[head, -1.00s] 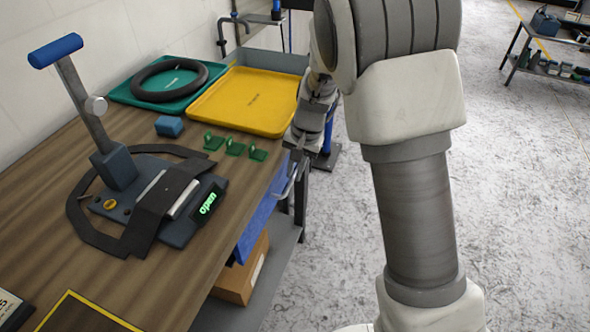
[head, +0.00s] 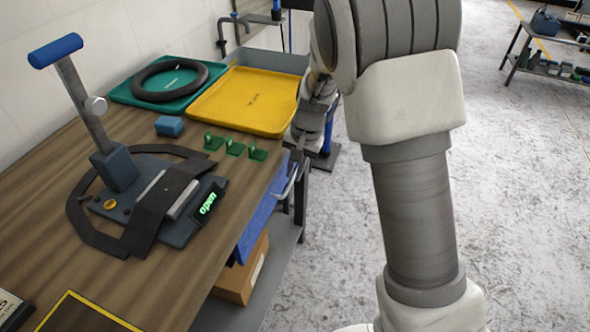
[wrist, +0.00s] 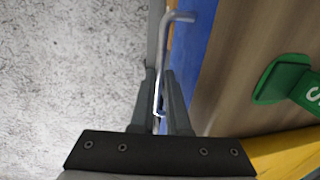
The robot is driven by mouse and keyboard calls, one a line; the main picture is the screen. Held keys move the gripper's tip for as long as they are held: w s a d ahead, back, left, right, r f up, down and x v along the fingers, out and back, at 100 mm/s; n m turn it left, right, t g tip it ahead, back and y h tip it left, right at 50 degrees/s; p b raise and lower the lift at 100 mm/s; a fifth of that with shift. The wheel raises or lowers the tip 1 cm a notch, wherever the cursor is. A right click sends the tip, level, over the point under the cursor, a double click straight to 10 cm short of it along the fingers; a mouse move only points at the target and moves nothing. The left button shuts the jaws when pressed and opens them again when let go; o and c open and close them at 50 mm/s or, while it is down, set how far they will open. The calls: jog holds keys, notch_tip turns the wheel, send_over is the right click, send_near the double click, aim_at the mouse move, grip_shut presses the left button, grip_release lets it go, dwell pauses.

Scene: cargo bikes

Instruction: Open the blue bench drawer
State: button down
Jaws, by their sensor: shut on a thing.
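The blue drawer (head: 258,222) sits under the front edge of the wooden bench (head: 200,270), and its blue face also shows in the wrist view (wrist: 201,55). Its metal bar handle (wrist: 164,50) stands off that face. My gripper (wrist: 163,88) is shut on the handle, with one finger on each side of the bar. In the head view my gripper (head: 299,158) is at the bench's front edge, partly hidden by its own wrist. I cannot clearly see a gap between drawer and bench.
A yellow tray (head: 235,105), a green tray (head: 135,92) with a black ring, small green pieces (head: 235,148) and a clamp device (head: 118,170) stand on the bench. A cardboard box (head: 240,285) lies on the shelf below.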

jog(key=shift+d, duration=0.1)
jog(key=s+d+b, duration=0.1)
jog(key=s+d, duration=0.2)
jog(key=d, duration=0.7)
jog(key=s+d+b, duration=0.2)
jog(key=s+d, duration=0.2)
jog(key=d, duration=0.6)
jog(key=s+d+b, duration=0.1)
jog(key=s+d, duration=0.3)
jog(key=d, duration=0.7)
jog(key=shift+s, duration=0.15)
jog(key=c, duration=1.2)
grip_release()
jog(key=shift+r, duration=0.15)
jog(key=d+r+p, duration=0.1)
jog(key=r, duration=0.4)
jog(key=d+r+p, duration=0.1)
jog(key=r+p, duration=0.1)
jog(key=r, duration=0.4)
jog(key=s+d+r+p, duration=0.1)
jog(key=r, duration=0.5)
jog(key=shift+p, duration=0.35)
